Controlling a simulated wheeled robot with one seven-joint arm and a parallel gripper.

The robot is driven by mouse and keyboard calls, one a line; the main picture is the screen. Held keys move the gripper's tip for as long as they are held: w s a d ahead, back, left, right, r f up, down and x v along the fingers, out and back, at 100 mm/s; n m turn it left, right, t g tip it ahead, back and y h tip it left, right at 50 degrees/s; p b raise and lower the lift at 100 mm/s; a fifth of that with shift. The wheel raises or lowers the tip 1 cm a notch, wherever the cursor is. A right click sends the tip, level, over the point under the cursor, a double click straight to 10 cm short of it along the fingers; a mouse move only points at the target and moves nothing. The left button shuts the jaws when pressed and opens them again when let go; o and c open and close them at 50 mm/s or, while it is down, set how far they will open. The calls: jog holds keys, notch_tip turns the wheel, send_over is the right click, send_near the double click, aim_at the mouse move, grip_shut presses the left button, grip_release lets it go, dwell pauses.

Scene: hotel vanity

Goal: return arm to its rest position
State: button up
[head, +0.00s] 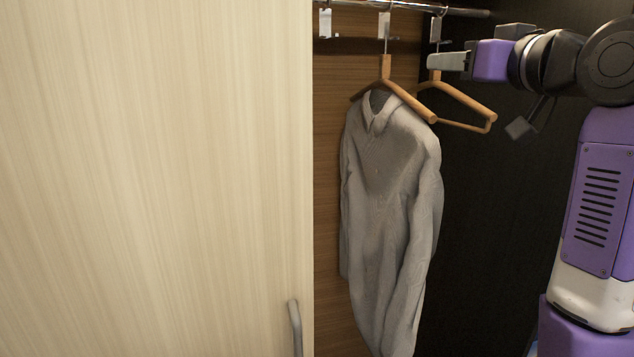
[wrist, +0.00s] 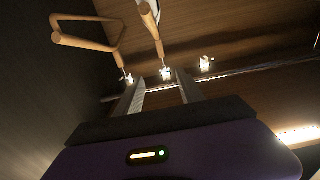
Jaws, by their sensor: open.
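My gripper (head: 434,62) is near the top of the wardrobe, at the right of the head view, its fingers pointing left beside the hangers. In the wrist view my gripper (wrist: 160,95) has its two fingers apart with nothing held between them. A grey shirt (head: 385,190) hangs on a wooden hanger (head: 407,97) just left of my gripper. An empty wooden hanger (head: 470,98) hangs behind and below my fingers; it also shows at the upper left of the wrist view (wrist: 85,42).
A metal rail (head: 430,10) with several hooks runs across the wardrobe top. A pale door panel (head: 155,180) with a handle (head: 295,328) covers the left. The dark side wall (head: 490,220) is at the right, with free room below my forearm.

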notch_tip(320, 180, up, 5)
jog(key=s+d+t, duration=0.1)
jog(key=t, duration=0.2)
jog(key=s+d+f+m+t+h+b, duration=0.15)
jog(key=s+f, duration=0.25)
jog(key=f, duration=0.8)
jog(key=s+f+m+h, duration=0.25)
jog(key=s+f, duration=0.25)
jog(key=f, duration=0.6)
jog(key=s+f+m+t+h, duration=0.15)
jog(key=s+f, duration=0.25)
jog(key=f, duration=0.8)
jog(key=s+a+f+n+g+b, duration=0.1)
jog(key=s+f+g, duration=0.2)
jog(key=s+f, duration=0.6)
jog(key=s+a+f+g, duration=0.2)
jog(key=s+f, duration=0.6)
jog(key=s, duration=0.8)
jog(key=s+a+f+n+g+y+b, duration=0.1)
jog(key=s+f+g, duration=0.2)
jog(key=s+f, duration=0.6)
jog(key=s, duration=0.3)
jog(key=shift+s+a+f+n+g+b, duration=0.25)
jog(key=shift+s+f+n+g+b, duration=0.05)
jog(key=shift+s+f+n+g, duration=0.1)
jog(key=shift+w+r, duration=0.1)
